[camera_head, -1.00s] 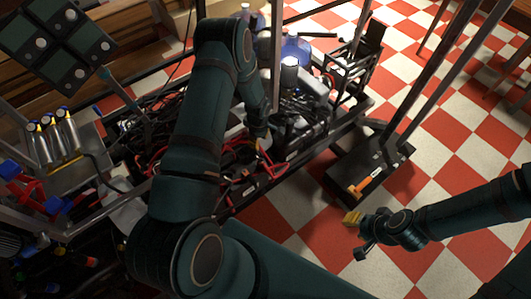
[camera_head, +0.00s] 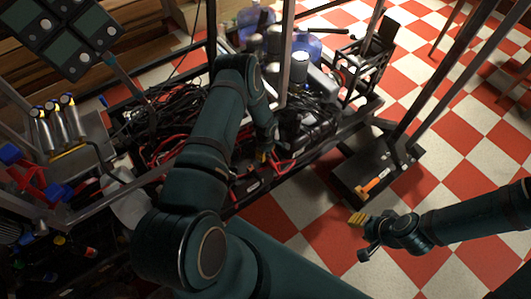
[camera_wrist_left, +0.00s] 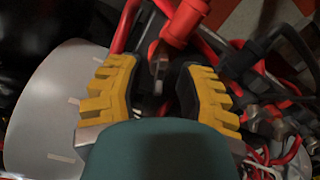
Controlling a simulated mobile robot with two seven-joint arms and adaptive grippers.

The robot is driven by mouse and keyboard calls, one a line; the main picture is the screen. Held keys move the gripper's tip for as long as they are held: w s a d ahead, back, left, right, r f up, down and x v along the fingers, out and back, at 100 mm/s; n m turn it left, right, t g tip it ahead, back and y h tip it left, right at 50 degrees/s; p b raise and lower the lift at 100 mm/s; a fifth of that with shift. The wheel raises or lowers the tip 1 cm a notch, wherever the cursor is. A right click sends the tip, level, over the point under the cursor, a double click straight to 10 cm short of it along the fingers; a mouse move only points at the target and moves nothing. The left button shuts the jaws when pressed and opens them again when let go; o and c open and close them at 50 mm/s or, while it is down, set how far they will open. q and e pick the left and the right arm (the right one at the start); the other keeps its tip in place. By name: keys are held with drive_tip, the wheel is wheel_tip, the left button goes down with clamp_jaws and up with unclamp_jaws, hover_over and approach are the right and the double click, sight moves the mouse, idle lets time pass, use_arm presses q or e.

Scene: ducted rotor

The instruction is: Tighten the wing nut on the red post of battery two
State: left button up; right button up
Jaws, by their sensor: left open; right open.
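My left gripper (camera_head: 263,156) reaches down over the crowded cart, among red and black cables. In the left wrist view its two yellow-padded fingers (camera_wrist_left: 160,88) are open and apart. A small grey metal piece (camera_wrist_left: 158,68) shows between them, beneath a red sleeve or cap (camera_wrist_left: 184,22). I cannot tell whether it is the wing nut on the red post, or whether the fingers touch it. Red cables (camera_head: 284,166) lie beside the gripper in the head view. The battery itself cannot be made out clearly. My right gripper (camera_head: 357,218) is open and empty over the checkered floor.
A metal frame edge (camera_head: 310,157) runs along the cart's front. A black platform with an orange-handled item (camera_head: 372,183) stands to the right. A pale rounded panel (camera_wrist_left: 55,105) lies left of the left fingers.

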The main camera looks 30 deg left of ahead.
use_arm(q)
drive_tip(key=shift+o, duration=0.3)
clamp_jaws()
drive_tip(key=shift+m, duration=0.4)
drive_tip(key=m, duration=0.3)
drive_tip(key=shift+m, duration=0.4)
drive_tip(key=m, duration=0.4)
drive_tip(key=shift+m, duration=0.3)
drive_tip(key=m, duration=1.2)
drive_tip(key=shift+m, duration=0.3)
